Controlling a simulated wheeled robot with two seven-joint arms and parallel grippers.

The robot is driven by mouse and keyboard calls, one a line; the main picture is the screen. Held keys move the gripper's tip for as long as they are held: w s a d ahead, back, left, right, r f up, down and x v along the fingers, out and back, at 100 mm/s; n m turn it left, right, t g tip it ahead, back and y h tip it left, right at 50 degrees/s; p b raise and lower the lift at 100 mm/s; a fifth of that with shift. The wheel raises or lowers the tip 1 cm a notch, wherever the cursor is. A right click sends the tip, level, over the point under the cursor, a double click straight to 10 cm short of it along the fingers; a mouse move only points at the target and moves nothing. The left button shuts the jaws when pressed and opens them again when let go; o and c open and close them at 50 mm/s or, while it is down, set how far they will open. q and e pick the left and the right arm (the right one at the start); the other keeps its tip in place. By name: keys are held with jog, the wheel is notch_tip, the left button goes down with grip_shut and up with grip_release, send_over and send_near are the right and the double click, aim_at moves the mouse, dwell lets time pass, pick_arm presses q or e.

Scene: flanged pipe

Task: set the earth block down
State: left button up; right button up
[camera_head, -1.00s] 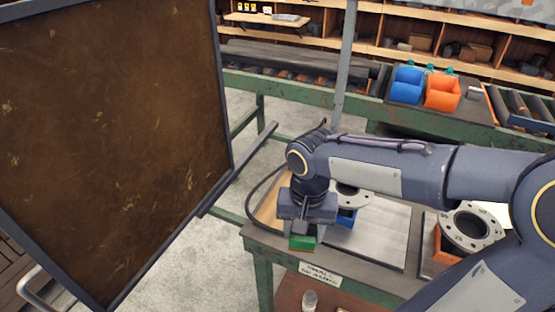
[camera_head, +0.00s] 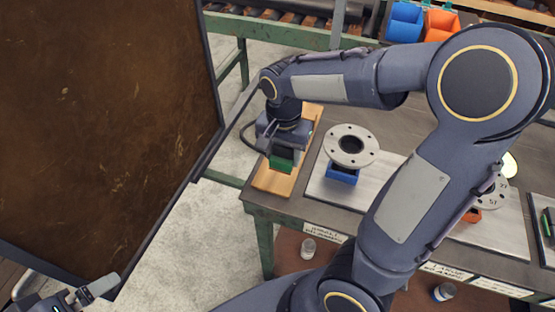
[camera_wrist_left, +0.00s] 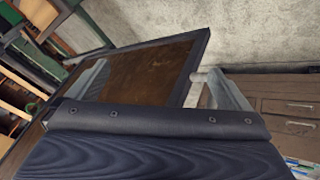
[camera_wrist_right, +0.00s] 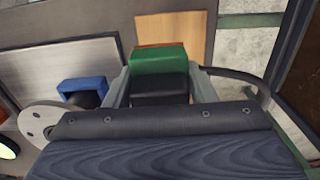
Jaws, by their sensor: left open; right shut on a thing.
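The earth block, with a green face (camera_head: 281,163) and a dark body, is between the fingers of my right gripper (camera_head: 284,152), which is shut on it. It also shows in the right wrist view (camera_wrist_right: 158,60), green in front and black behind. It is over the wooden board (camera_head: 270,182) at the table's left end. I cannot tell whether its underside touches the board. My left gripper (camera_wrist_left: 162,85) is open and empty in the left wrist view, in front of the brown panel. Part of it shows at the lower left of the head view.
A grey flange (camera_head: 351,146) sits on a blue block (camera_head: 342,173), right of the board. Another flange (camera_head: 487,191) is farther right, partly behind my arm. A black cable (camera_wrist_right: 255,82) loops beside my right gripper. The large brown panel (camera_head: 100,130) stands at the left.

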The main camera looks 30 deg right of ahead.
aim_at(278, 155)
jog(key=w+f, duration=0.2)
jog(key=f, duration=0.1)
jog(key=shift+w+a, duration=0.1)
jog(key=shift+w, duration=0.1)
jog(key=shift+f, duration=1.45)
jog(key=shift+f, duration=0.1)
jog(key=shift+f, duration=0.15)
jog(key=o, duration=1.4)
jog(key=shift+o, duration=0.2)
